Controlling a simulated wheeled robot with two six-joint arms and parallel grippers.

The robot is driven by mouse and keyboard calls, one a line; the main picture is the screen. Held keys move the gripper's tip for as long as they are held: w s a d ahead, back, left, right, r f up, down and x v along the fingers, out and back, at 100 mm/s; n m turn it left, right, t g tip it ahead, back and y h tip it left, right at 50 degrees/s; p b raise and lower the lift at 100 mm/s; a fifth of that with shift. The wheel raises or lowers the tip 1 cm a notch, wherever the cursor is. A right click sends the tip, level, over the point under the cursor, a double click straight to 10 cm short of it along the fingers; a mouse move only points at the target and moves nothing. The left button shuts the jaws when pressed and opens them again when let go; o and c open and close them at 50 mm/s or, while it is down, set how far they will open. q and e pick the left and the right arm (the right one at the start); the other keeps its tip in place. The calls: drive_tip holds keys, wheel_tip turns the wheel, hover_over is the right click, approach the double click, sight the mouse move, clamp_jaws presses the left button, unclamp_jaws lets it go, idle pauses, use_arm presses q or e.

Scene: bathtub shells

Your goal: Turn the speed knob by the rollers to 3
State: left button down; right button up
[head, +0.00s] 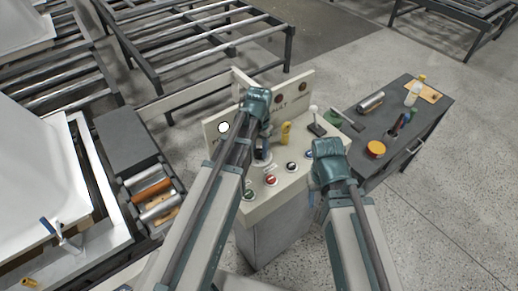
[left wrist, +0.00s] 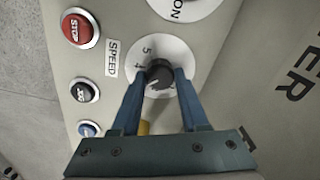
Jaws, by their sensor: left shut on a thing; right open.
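The dark speed knob (left wrist: 159,80) sits on a round white dial (left wrist: 172,53) beside the SPEED label (left wrist: 112,58) in the left wrist view. The numbers 4 and 5 show on the dial; the others are hidden or unreadable. A pale mark shows on the knob, but I cannot tell which number it points at. My left gripper (left wrist: 160,82) is shut on the knob, one blue finger on each side. In the head view my left gripper (head: 263,142) reaches down to the control panel (head: 285,205) and largely hides the knob. My right gripper (head: 325,165) is open and empty at the panel's right edge.
Green (head: 249,195), red (head: 271,180), black (head: 292,166) and blue (head: 308,154) buttons line the panel's front. A yellow object (head: 286,133) stands behind. Rollers (head: 152,190) lie left of the panel. A dark table (head: 400,160) with tools and an orange roll (head: 376,148) stands right.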

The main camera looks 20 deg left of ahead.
sight(260, 153)
use_arm(q)
drive_tip(key=shift+c, duration=2.1)
unclamp_jaws()
wheel_tip(260, 153, up, 14)
drive_tip(key=p, duration=1.4)
drive_tip(key=shift+f, duration=0.15)
drive_tip(key=s+d+f+b, duration=0.4)
drive_tip(key=s+d+b, duration=0.1)
drive_tip(key=s, duration=0.2)
drive_tip(key=s+d+f+y+b, duration=0.1)
drive_tip(key=s+d+f+b, duration=0.4)
drive_tip(key=s, duration=0.2)
drive_tip(key=shift+s+d+f, duration=0.25)
drive_tip(key=shift+f, duration=0.05)
